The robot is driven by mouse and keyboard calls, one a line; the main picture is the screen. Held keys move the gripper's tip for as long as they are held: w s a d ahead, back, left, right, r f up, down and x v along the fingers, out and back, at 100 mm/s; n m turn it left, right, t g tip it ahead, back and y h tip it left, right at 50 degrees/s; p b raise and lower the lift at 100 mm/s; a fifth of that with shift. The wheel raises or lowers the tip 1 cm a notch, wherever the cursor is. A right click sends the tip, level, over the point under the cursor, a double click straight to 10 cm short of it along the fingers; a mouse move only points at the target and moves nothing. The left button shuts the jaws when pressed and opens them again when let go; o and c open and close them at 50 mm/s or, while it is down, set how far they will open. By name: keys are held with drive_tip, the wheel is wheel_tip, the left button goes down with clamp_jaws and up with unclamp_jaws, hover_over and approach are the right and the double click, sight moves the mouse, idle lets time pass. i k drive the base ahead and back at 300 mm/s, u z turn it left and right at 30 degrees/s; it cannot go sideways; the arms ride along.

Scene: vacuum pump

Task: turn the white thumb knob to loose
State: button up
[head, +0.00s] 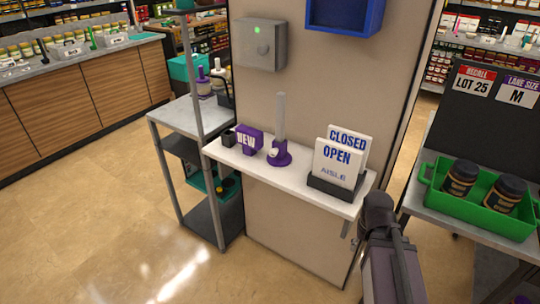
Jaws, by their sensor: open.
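A purple base (282,157) with a tall grey-white tube (281,117) stands upright on the white shelf (310,192). A small white part (272,153) at the front left of the base looks like the thumb knob. It is too small to tell how far it is turned. My arm shows at the lower right, to the right of the shelf and apart from the pump. I cannot make out my gripper's fingers in this view.
Left of the pump are a purple NEW block (246,141) and a small black block (229,138). Right of it stand CLOSED and OPEN signs (337,163) in a dark holder. A grey box (259,45) with a green light hangs above. A green tray (485,211) holds two dark jars.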

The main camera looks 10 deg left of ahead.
sight(272, 153)
drive_tip(key=u, duration=0.6)
drive_tip(key=k, duration=1.2)
drive_tip(key=z, duration=0.55)
drive_tip(key=i, duration=1)
drive_tip(key=z, duration=0.05)
